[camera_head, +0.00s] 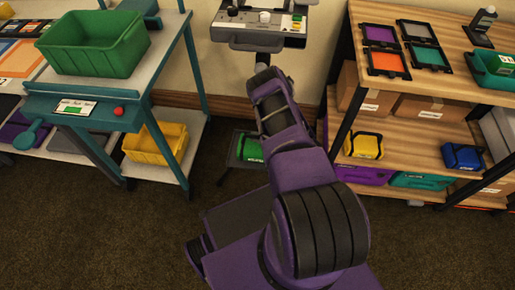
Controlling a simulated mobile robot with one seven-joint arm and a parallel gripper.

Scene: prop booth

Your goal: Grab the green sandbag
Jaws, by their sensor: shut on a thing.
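The green sandbag (253,149) shows low in the middle of the head view, on a dark low stand (236,160). My purple arm covers its right side. My arm reaches up the middle of the picture in front of it. My gripper's fingers do not show, so I cannot see whether they touch the sandbag.
A wooden shelf (405,118) at right holds a yellow sandbag (362,145), a blue sandbag (462,157) and boxes. A teal-framed bench (165,75) at left carries a green bin (95,42) above a yellow bin (156,143). Dark carpet (100,235) is clear at lower left.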

